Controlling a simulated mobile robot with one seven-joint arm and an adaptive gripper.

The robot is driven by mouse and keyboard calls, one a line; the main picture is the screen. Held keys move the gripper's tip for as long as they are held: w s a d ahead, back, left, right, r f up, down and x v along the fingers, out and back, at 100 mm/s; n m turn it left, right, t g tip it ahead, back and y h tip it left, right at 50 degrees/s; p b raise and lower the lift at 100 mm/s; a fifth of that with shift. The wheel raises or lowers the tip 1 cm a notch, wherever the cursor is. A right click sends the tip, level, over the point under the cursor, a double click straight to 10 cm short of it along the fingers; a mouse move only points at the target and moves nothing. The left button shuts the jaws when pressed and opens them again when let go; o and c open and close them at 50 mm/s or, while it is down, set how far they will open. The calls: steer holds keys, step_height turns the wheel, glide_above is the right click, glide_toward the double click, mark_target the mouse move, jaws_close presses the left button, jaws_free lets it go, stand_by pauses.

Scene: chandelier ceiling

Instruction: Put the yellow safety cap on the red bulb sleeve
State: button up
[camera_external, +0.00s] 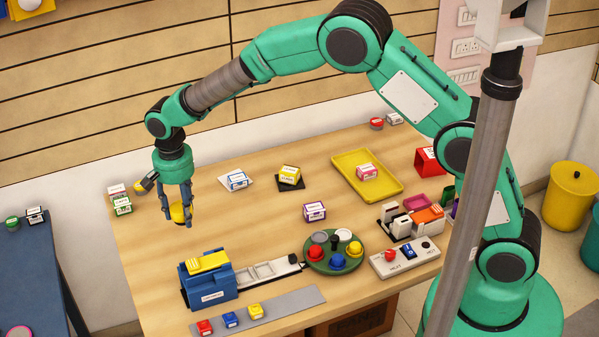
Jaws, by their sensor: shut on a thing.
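My gripper (177,218) points down over the left end of the wooden table, its fingers closed on a yellow rounded piece (178,213). It looks like the yellow safety cap, though the fingers hide part of it. Its exact height above the table is hard to judge. The red bulb sleeve cannot be picked out surely. A red round piece (316,252) sits on the round green tray (334,270) at the front middle. Another small red round piece (376,124) is at the table's back edge. Both are well to the right of my gripper.
A blue box with a yellow top (209,284) stands at the front left. A grey strip (290,302) bears small red, blue and yellow blocks. A yellow tray (352,160), small labelled boxes and a switch panel (405,257) lie to the right.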

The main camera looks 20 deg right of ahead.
steer(key=w+d+m+p, duration=0.15)
steer(key=w+d, duration=0.35)
steer(key=d, duration=0.6)
steer(key=w+d+m, duration=0.3)
steer(key=w+d, duration=0.1)
steer(key=d, duration=0.6)
steer(key=w+d+m, duration=0.2)
steer(key=d+m, duration=0.3)
steer(key=d, duration=1.9)
steer(key=s+d+m+p, duration=0.1)
steer(key=s+d+m, duration=0.35)
steer(key=d, duration=0.75)
steer(key=s+d+m+p, duration=0.1)
steer(key=s+d, duration=0.6)
steer(key=d, duration=0.4)
steer(key=s+d+m+p, duration=0.1)
steer(key=s+d+m, duration=0.35)
steer(key=d, duration=0.75)
steer(key=shift+n, duration=0.75)
steer(key=shift+s+a+f, duration=0.1)
steer(key=shift+s+f, duration=0.15)
steer(key=shift+f, duration=0.6)
steer(key=shift+s+a+f, duration=0.1)
steer(key=shift+s+f, duration=0.1)
steer(key=shift+f, duration=0.65)
steer(key=shift+s+f, duration=0.25)
steer(key=shift+f, duration=0.6)
